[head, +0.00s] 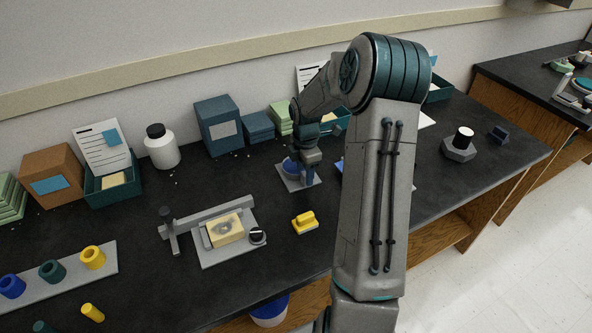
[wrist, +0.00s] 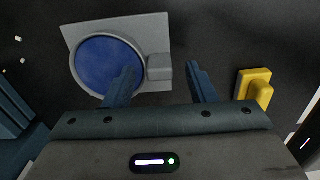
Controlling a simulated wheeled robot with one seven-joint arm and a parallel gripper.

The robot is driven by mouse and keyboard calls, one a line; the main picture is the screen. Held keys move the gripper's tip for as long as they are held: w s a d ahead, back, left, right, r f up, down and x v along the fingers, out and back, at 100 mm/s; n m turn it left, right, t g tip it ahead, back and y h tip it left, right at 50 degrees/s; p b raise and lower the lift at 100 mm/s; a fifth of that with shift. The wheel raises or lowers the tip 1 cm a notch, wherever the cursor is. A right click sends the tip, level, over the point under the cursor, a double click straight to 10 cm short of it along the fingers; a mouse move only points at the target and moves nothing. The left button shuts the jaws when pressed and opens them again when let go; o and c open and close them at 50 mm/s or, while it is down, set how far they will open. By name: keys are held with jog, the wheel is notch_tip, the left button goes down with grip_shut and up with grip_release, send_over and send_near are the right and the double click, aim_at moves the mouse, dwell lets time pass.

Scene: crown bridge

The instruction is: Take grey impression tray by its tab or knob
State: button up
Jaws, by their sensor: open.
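The grey impression tray (wrist: 150,28) shows in the wrist view as a square grey plate with a round blue mass on it and a small grey block-like tab (wrist: 159,67) at its right side. My gripper (wrist: 161,68) is open, with one finger on each side of the tab in the picture. The left finger overlaps the edge of the blue mass. I cannot tell how high the fingertips are above the tray. In the head view the tray (head: 287,186) lies on the dark bench under my gripper (head: 306,172), which partly hides it.
A yellow block with a raised grip (head: 304,222) stands to the front right of the tray; it also shows in the wrist view (wrist: 255,88). A grey fixture (head: 215,255) with a cream block is to the left. Blue boxes (head: 219,125) stand behind, along the wall.

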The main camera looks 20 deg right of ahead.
grip_shut()
jog(key=shift+r, duration=0.15)
